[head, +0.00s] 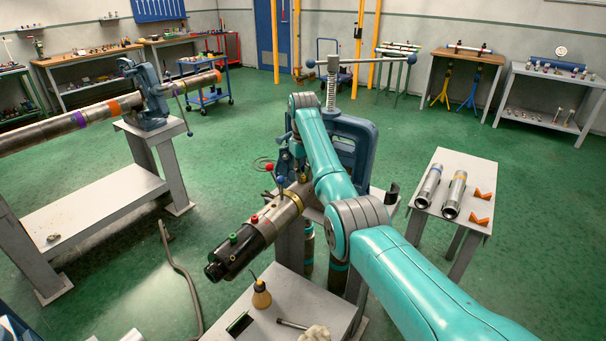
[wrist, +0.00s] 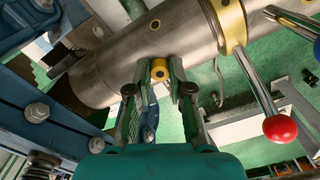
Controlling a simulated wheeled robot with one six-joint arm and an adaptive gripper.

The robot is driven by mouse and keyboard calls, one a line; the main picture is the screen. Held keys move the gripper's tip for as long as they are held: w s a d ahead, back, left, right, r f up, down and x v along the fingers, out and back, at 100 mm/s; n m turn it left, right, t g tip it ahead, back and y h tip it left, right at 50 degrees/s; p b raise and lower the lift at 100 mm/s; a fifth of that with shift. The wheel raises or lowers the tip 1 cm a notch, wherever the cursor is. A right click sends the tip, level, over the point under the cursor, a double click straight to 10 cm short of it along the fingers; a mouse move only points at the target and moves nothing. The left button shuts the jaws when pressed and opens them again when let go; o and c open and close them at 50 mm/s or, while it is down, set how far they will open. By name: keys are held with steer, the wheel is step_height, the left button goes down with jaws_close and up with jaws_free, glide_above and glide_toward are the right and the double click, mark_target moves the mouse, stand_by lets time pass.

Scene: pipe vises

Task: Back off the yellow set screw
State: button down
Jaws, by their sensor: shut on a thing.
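How far the screw stands out of the pipe I cannot tell. In the head view the pipe (head: 268,218) runs into the blue vise (head: 357,142).
A yellow collar (wrist: 231,22) rings the pipe, with a red-ball lever (wrist: 280,127) close to the right of my gripper. Blue vise steel (wrist: 40,85) is close on the left. Green (head: 233,238) and red (head: 254,218) screws stand on the pipe toward its black end.

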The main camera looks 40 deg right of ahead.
mark_target(303, 176)
steer(key=n, duration=0.7)
steer(key=shift+f, duration=0.15)
steer(key=n, duration=0.6)
steer(key=shift+s+n, duration=0.1)
steer(key=shift+n, duration=0.3)
steer(key=shift+f, duration=0.1)
steer(key=c, duration=1.1)
jaws_free()
steer(key=shift+o, duration=0.2)
steer(key=shift+r, duration=0.2)
step_height(303, 176, up, 7)
steer(key=shift+r, duration=0.15)
